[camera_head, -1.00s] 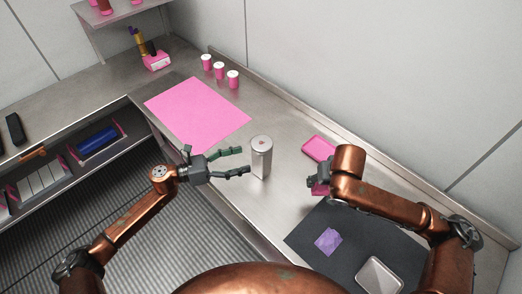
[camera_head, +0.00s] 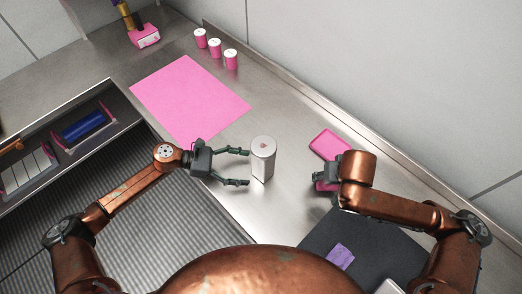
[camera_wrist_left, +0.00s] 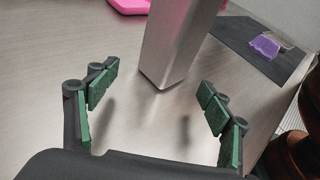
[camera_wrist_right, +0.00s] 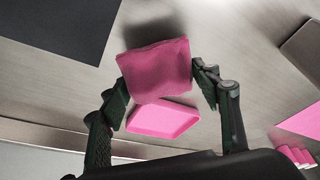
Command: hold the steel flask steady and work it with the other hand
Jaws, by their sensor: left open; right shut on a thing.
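The steel flask (camera_head: 263,160) stands upright on the steel counter, with a small red mark on its pale top. In the left wrist view the flask (camera_wrist_left: 178,45) stands just beyond my open fingertips, roughly centred. My left gripper (camera_head: 247,167) is open and empty at the flask's left side; I see no contact. My right gripper (camera_head: 322,180) is shut on a soft pink block (camera_wrist_right: 155,70), possibly a sponge or folded cloth, right of the flask. In the head view the arm partly hides the block.
A pink tray (camera_head: 329,144) lies behind the right gripper. A dark mat (camera_head: 318,233) with a purple piece (camera_head: 341,257) is at the front right. A pink mat (camera_head: 187,98) and pink cups with white tops (camera_head: 215,48) are farther back. A wall borders the right.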

